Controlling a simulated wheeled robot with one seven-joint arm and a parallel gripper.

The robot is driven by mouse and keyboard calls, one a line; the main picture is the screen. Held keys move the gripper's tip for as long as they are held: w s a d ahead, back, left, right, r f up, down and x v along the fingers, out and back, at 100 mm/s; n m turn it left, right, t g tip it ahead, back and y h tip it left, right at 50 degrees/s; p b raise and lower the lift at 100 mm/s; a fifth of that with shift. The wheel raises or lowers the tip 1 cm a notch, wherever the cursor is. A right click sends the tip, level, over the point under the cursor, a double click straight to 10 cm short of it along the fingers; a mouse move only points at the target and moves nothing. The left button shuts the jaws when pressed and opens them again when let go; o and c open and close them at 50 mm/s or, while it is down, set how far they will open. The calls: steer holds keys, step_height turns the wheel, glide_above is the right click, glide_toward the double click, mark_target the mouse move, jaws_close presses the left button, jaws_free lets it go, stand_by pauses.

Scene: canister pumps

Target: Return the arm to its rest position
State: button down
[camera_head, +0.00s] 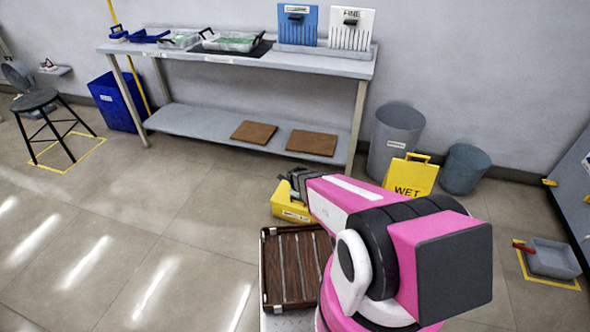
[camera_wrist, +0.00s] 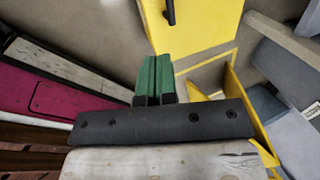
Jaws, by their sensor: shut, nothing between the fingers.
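My pink and white arm (camera_head: 340,192) reaches forward from the lower right of the head view, with a dark block at its near joint. My gripper (camera_wrist: 154,80) shows in the wrist view as two green fingers pressed together with nothing between them. In the head view its dark grey body is at the arm's far end, in front of the yellow box (camera_head: 291,212) as seen from here. The fingertips are hard to make out in that view. I cannot tell whether the gripper touches anything.
A slatted brown crate (camera_head: 268,272) lies near my arm. A grey bin (camera_head: 393,140), a yellow WET sign (camera_head: 411,176) and a blue-grey bucket (camera_head: 463,170) stand right. Floor at left is largely clear.

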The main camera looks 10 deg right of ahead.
steer(key=s+d+r+n+g, duration=0.1)
steer(key=s+d+r+n, duration=0.1)
steer(key=s+r+n, duration=0.2)
steer(key=s+d+r+n+g+y, duration=0.1)
steer(key=s+r+n, duration=0.4)
steer(key=r+n, duration=0.6)
steer(key=s+d+r+n+g, duration=0.1)
steer(key=s+d+r+n, duration=0.2)
steer(key=r+n, duration=0.5)
steer(key=shift+s+d+r+y, duration=0.35)
steer(key=shift+s+r, duration=0.5)
steer(key=shift+r, duration=1.7)
